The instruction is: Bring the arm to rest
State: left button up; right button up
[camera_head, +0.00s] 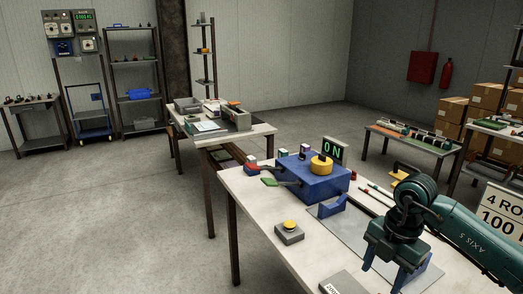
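My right arm comes in from the right edge over the near table (255,212). Its gripper (386,268) points down above a grey plate on the table's right part. The two fingers stand apart and I see nothing between them. My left gripper is not in view. A blue machine (314,184) with a yellow round cap (321,164) stands on the table, left of and beyond the gripper. A display behind it reads "ON" (333,149). A red-handled lever (262,168) and a green-handled one (270,181) stick out on its left.
A grey box with a yellow button (289,231) sits near the table's front edge. A blue bracket (331,207) stands between machine and gripper. A white sign (500,213) is at the right. Another table (258,131) stands behind. The floor (110,220) at left is clear.

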jog(key=s+a+f+n+y, duration=0.3)
jog(key=a+y, duration=0.2)
jog(key=a, duration=0.6)
jog(key=s+a+r+m+t+y, duration=0.2)
jog(key=a+r+t+y, duration=0.1)
jog(key=a+y, duration=0.4)
jog(key=s+a+r+m+t+y, duration=0.1)
jog(key=a+r+m+t+y, duration=0.15)
jog(key=a+y, duration=0.4)
jog(key=w+d+f+m+t+h+p, duration=0.1)
jog(key=d+f+m+t+h, duration=0.55)
jog(key=m+t+h, duration=0.65)
jog(key=s+d+f+m+g+h, duration=0.3)
jog(key=s+f+m+g, duration=0.3)
jog(key=s+f, duration=0.4)
notch_tip(320, 180, down, 4)
jog(key=shift+s+f+g, duration=0.2)
jog(key=shift+f+g, duration=0.05)
jog(key=shift+g, duration=0.6)
